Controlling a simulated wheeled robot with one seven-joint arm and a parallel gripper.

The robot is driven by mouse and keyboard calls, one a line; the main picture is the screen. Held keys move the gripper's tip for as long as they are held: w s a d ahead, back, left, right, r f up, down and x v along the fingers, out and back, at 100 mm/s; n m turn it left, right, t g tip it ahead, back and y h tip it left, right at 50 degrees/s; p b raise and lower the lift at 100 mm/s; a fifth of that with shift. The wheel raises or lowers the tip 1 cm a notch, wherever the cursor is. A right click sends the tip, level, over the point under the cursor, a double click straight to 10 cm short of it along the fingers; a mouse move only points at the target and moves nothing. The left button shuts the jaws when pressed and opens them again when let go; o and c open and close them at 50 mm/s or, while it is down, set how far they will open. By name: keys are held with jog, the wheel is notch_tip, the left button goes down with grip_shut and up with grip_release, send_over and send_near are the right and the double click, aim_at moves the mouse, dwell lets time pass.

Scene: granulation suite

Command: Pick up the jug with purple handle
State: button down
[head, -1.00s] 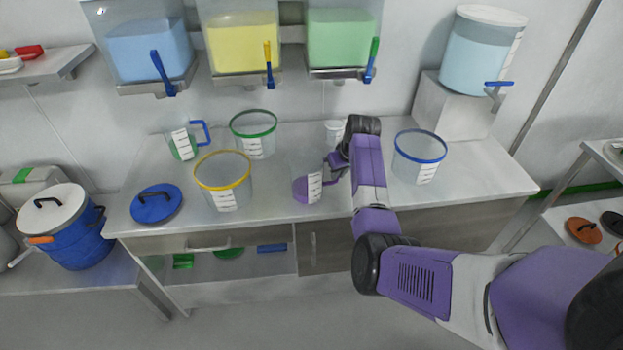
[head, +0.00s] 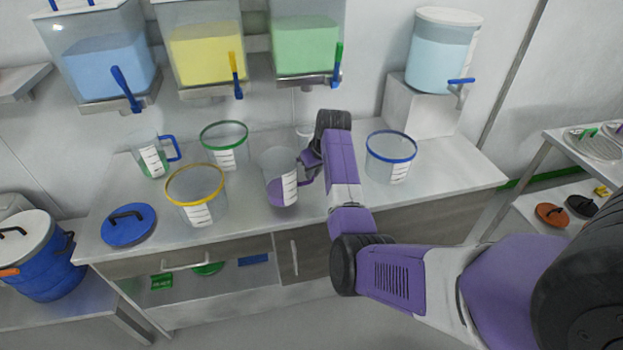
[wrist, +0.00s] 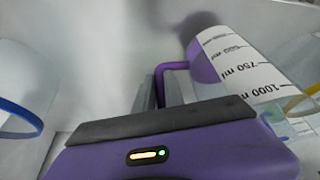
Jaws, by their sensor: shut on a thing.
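The jug with purple handle (head: 279,172) is clear, with a white scale label and purple in its lower part. It is near the middle of the counter in the head view, roughly upright, and appears slightly above the surface. My gripper (head: 309,162) is at its right side, shut on the purple handle. In the wrist view the jug (wrist: 232,62) is at upper right, its label reading 750 and 1000 ml. The handle (wrist: 172,68) reaches between the fingers of my gripper (wrist: 158,90). The exact finger contact is partly hidden.
A yellow-rimmed bucket (head: 196,200) and a green-rimmed bucket (head: 224,150) stand left of the jug, a blue-rimmed bucket (head: 390,160) right of my arm. A blue-handled jug (head: 153,160) and a blue lid (head: 128,225) are farther left. Dispensers (head: 305,45) hang above the counter (head: 245,225).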

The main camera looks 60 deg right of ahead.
notch_tip(320, 180, up, 17)
jog(key=b, duration=0.2)
jog(key=shift+r, duration=0.15)
dwell(0.4)
